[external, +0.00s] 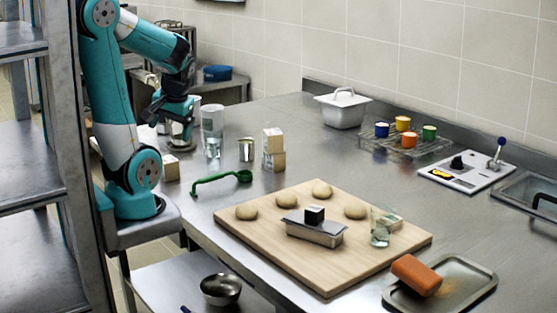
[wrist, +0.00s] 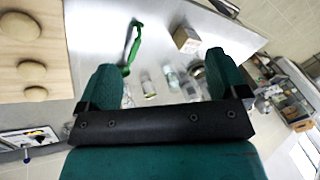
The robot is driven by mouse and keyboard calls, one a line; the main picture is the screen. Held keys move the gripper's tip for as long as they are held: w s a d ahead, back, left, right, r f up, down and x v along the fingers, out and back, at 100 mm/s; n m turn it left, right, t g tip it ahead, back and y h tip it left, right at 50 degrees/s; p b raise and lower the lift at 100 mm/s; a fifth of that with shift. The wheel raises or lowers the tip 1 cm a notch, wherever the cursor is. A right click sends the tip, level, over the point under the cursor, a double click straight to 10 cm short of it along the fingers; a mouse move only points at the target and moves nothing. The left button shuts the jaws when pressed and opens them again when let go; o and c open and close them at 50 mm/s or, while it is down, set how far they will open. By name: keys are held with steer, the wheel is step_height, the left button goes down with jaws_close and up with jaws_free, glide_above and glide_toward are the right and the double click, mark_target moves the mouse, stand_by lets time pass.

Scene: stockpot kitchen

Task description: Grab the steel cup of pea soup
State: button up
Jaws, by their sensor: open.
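A small steel cup (external: 246,149) stands upright on the steel counter, between a tall clear glass and stacked pale blocks. What it holds is too small to make out. My gripper (external: 172,115) is left of the cup in the external view, above the counter, with the glass between them. In the wrist view my gripper (wrist: 161,70) shows two green fingers spread wide, with nothing held. Several small vessels show in the gap beyond the fingers; I cannot tell which is the steel cup.
The tall glass (external: 212,145) and stacked blocks (external: 273,160) flank the cup closely. A single block (external: 170,168) and a green ladle (external: 225,180) lie nearer the front edge. A wooden board (external: 260,235) carries dough balls. The counter behind the cup is clear.

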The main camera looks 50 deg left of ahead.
steer(key=w+a+t+h+b, duration=0.1)
steer(key=w+a, duration=0.3)
steer(key=w, duration=0.6)
steer(key=w+a+t+b, duration=0.1)
steer(key=w+a+b, duration=0.15)
steer(key=w, duration=0.65)
steer(key=t+b, duration=0.1)
steer(key=t, duration=0.1)
glide_toward(247, 145)
steer(key=shift+h, duration=0.3)
steer(key=w+a+f+p, duration=0.1)
steer(key=w+a+f, duration=0.3)
steer(key=f, duration=0.1)
steer(key=shift+w+f+p, duration=0.1)
steer(key=shift+p, duration=0.3)
steer(key=x, duration=0.2)
steer(key=p+x, duration=0.1)
steer(key=x, duration=0.2)
steer(key=shift+s+a+f+p, duration=0.2)
steer(key=shift+a+f+p, duration=0.05)
steer(key=shift+f+p, duration=0.1)
steer(key=shift+c, duration=0.2)
steer(key=c, duration=1.1)
